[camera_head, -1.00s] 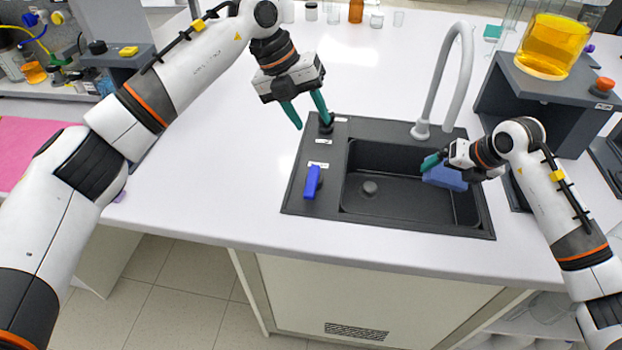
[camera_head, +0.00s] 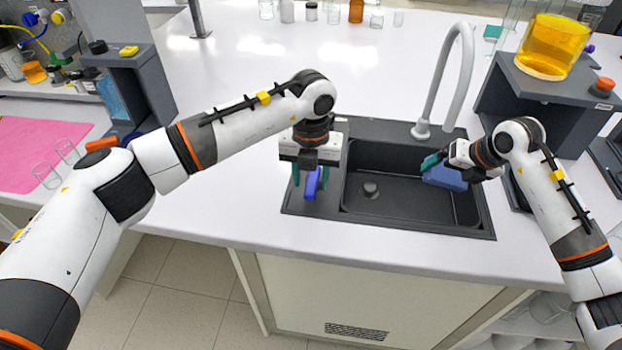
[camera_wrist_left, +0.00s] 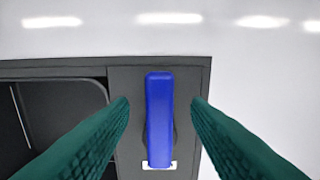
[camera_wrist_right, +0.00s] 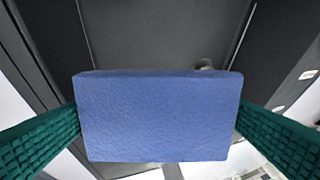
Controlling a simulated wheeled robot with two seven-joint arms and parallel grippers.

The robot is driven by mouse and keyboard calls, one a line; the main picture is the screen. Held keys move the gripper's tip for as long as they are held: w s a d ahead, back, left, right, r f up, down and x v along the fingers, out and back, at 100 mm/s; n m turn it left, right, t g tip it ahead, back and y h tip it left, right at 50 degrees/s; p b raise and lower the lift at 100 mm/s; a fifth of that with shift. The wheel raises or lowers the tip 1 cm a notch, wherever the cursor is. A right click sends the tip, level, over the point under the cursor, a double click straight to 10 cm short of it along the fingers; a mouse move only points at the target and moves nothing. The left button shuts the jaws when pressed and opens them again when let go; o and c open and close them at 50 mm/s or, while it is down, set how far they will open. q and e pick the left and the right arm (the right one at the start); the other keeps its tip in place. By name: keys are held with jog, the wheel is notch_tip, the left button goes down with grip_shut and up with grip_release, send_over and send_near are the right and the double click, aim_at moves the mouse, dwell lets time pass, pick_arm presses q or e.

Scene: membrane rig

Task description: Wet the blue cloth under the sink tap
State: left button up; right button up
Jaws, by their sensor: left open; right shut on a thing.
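The blue cloth (camera_head: 445,176), a flat block-like piece, is held by my right gripper (camera_head: 436,168) over the right part of the black sink basin (camera_head: 385,190). In the right wrist view the cloth (camera_wrist_right: 158,118) spans between both green fingers. No water shows. The blue tap lever (camera_head: 311,184) is on the sink's left ledge. My left gripper (camera_head: 310,180) is open above it. In the left wrist view the lever (camera_wrist_left: 159,115) stands between the two fingers, apart from both.
A grey stand (camera_head: 545,105) with a beaker of orange liquid (camera_head: 553,45) is right of the sink. Glassware and bottles (camera_head: 355,12) line the back. A pink mat (camera_head: 35,150) with glass beakers lies at left. The worktop left of the sink is clear.

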pick_arm(q)
jog(key=shift+f, duration=0.65)
grip_shut()
jog(key=shift+w+a+m, duration=0.15)
jog(key=shift+a+m, duration=0.2)
jog(key=shift+m, duration=0.45)
jog(key=shift+w+a+m, duration=0.1)
jog(key=shift+a+m, duration=0.2)
jog(key=shift+m, duration=0.5)
grip_release()
notch_tip(320, 180, up, 12)
